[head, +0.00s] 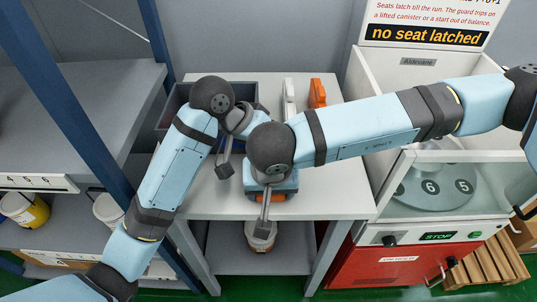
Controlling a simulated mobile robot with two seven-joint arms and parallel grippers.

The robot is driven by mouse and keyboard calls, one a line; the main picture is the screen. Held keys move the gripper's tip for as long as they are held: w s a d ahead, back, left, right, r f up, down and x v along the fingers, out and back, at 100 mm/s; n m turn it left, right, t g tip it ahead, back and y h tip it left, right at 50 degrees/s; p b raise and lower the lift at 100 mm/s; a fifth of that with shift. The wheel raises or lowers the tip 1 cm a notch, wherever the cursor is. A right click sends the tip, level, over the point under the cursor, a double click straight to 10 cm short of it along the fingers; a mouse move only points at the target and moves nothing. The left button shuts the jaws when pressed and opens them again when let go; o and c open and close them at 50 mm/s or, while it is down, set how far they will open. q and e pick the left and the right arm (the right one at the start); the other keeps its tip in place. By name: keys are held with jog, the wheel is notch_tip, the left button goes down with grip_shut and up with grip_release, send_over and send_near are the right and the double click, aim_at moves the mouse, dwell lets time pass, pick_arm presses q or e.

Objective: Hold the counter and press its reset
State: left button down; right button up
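A small blue and orange device (286,188), possibly the counter, sits on the light grey table (325,195) under my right gripper. My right arm and wrist cover most of it, so its face and any reset button are hidden. My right gripper (265,212) points down in front of it, and I cannot tell whether it touches the device or how far its fingers are apart. My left gripper (225,165) points down over the table, just left of the device and apart from it. Its finger opening is too small to make out.
A dark bin (172,112) stands at the table's back left. A machine with a "STOP" display (438,237) is at right; blue-posted shelving (85,105) at left.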

pick_arm(q)
jog(key=shift+s+f, duration=0.25)
jog(key=shift+f, duration=0.65)
pick_arm(e)
jog(key=shift+s+r, duration=0.1)
dwell(0.4)
pick_arm(q)
jog(key=shift+r, duration=0.1)
jog(key=shift+w+r, duration=0.15)
jog(key=shift+r, duration=0.4)
jog(key=shift+w+r, duration=0.15)
jog(key=shift+r, duration=2.7)
